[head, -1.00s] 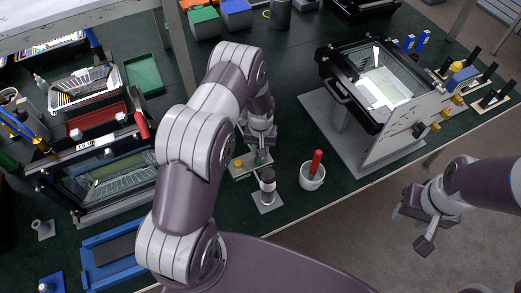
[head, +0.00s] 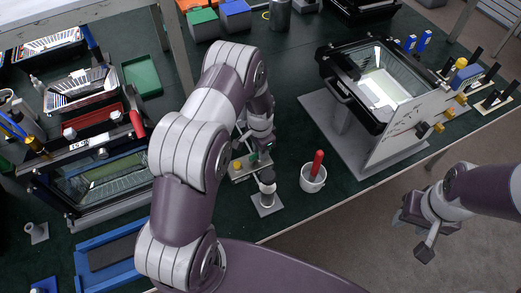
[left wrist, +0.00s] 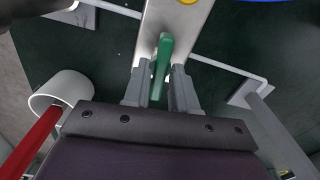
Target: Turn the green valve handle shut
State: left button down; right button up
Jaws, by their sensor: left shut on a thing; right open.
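The green valve handle (left wrist: 163,52) stands between the two fingers of my left gripper (left wrist: 160,80) in the left wrist view. The fingers are shut on it, one on each side. In the head view my left gripper (head: 257,150) is low over the valve's grey base plate (head: 238,175), and mostly hides the handle. A pale metal plate (left wrist: 178,20) lies behind the handle in the left wrist view. My right gripper (head: 412,230) is open and empty, off the table's front edge at the right.
A white cup (head: 313,178) with a red-handled tool stands right of the valve, and also shows in the left wrist view (left wrist: 65,88). A small dark-topped fitting (head: 267,190) stands in front. A blue tray (head: 105,262) lies at left.

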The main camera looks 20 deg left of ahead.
pick_arm(q)
jog(key=shift+m, duration=0.6)
jog(key=shift+r, duration=0.1)
jog(key=c, duration=1.1)
grip_release()
jog(key=shift+a, duration=0.1)
jog(key=shift+r, duration=0.1)
notch_tip(320, 180, up, 12)
jog(key=shift+r+b, duration=0.25)
jog(key=shift+b, duration=0.8)
